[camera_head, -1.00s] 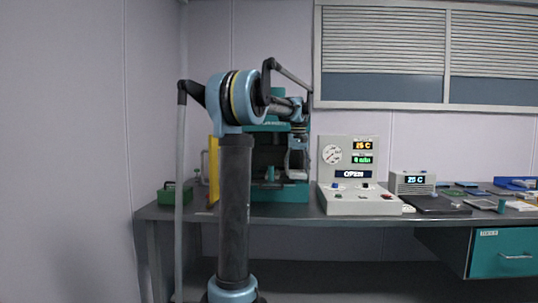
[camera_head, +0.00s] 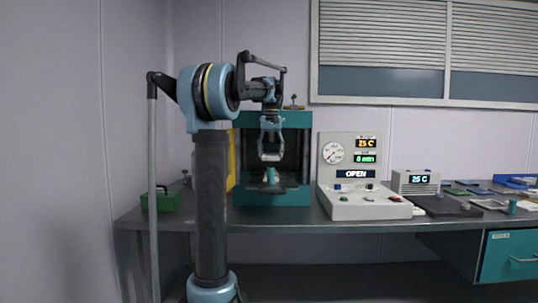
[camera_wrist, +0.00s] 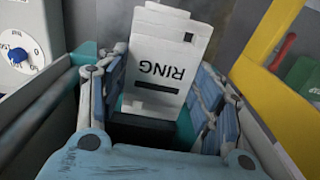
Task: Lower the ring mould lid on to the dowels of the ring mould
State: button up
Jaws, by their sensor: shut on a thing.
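My gripper (camera_head: 270,157) hangs in front of the teal press (camera_head: 242,172), level with its open middle. In the wrist view, my gripper's fingers (camera_wrist: 160,95) close on both sides of a pale block marked RING (camera_wrist: 165,62), which I take to be the ring mould lid. The word is upside down in that view, and the block looks tilted. In the head view a small grey and teal piece (camera_head: 270,175) shows just below the fingers; I cannot tell whether it is the lid or part of the press. The ring mould and its dowels cannot be made out.
A control box (camera_head: 352,200) with a gauge and an OPEN display stands right of the press. A yellow panel (camera_head: 231,162) is at the press's left side, with a green box (camera_head: 160,200) beyond it.

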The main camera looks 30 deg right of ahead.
jog(key=shift+s, duration=0.1)
jog(key=shift+f, duration=2.35)
jog(key=shift+s+f, duration=0.15)
jog(key=shift+f, duration=0.55)
jog(key=o, duration=1.4)
notch_tip(320, 180, up, 12)
jog(key=shift+f, duration=0.1)
